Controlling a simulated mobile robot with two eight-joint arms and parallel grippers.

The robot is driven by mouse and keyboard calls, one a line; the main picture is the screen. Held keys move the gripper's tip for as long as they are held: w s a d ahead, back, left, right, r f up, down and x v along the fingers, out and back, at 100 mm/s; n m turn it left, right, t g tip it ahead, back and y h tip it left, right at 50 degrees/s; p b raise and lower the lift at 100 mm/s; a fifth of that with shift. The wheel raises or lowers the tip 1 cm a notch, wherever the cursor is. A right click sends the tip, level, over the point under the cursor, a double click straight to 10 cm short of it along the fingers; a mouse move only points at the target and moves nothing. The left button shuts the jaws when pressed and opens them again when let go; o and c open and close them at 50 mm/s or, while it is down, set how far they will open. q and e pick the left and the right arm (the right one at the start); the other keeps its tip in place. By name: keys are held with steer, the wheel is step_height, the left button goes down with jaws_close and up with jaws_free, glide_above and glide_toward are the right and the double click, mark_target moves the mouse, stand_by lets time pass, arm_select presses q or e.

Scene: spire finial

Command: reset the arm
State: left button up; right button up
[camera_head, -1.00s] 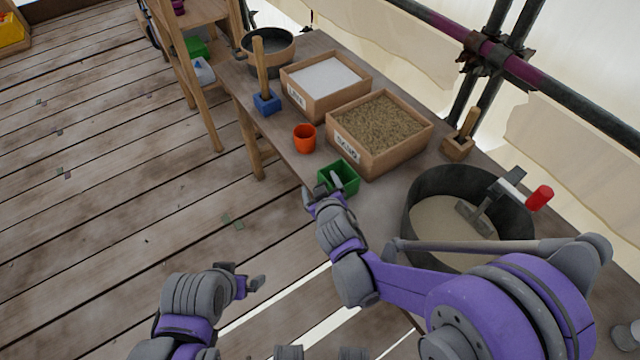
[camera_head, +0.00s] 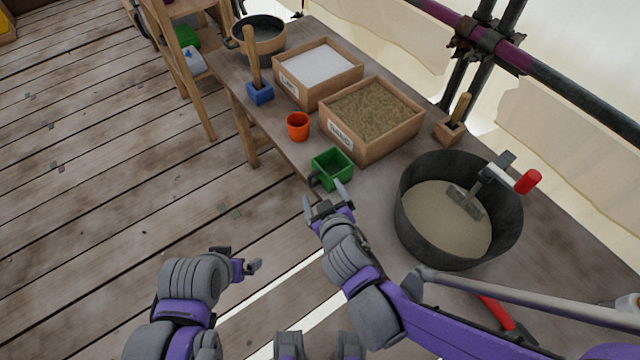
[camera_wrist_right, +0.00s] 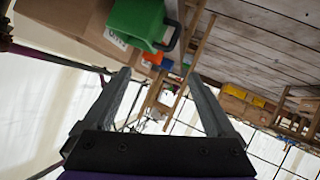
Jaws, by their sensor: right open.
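My right gripper (camera_head: 324,203) is open and empty in the head view, just in front of the green cup (camera_head: 331,169) at the table's near edge. A gap shows between its fingers and the cup. The right wrist view shows the two open fingers (camera_wrist_right: 158,100) with nothing between them, and the green cup (camera_wrist_right: 140,22) beyond them at the upper left. My left gripper (camera_head: 246,262) is low at the left of the right arm, over the plank floor and empty. Its fingers are small and seen from the side, so their opening is unclear.
On the table (camera_head: 372,212) stand an orange cup (camera_head: 298,126), a sand box (camera_head: 370,108), a white-powder box (camera_head: 318,65), a blue block with a wooden handle (camera_head: 260,93) and a large dark tub (camera_head: 412,232). A red-handled tool (camera_head: 497,312) lies near my right arm.

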steer(key=shift+s+r, duration=0.1)
steer(key=shift+s, duration=0.1)
steer(key=shift+d, duration=0.1)
stand_by(0.4)
steer(key=s+d+r+m+g+h+p, duration=0.1)
steer(key=s+d+r+m+g+p, duration=0.1)
steer(key=s+d, duration=0.4)
steer(key=s+d+r+m+g+h+p, duration=0.1)
steer(key=s+d+r+m+g+p, duration=0.2)
steer(key=s+d, duration=0.4)
steer(key=d+m+g, duration=0.1)
steer(key=d, duration=0.2)
steer(key=shift+d+m+g+h+p, duration=0.3)
steer(key=shift+d+g+h, duration=0.1)
steer(key=shift+r, duration=0.1)
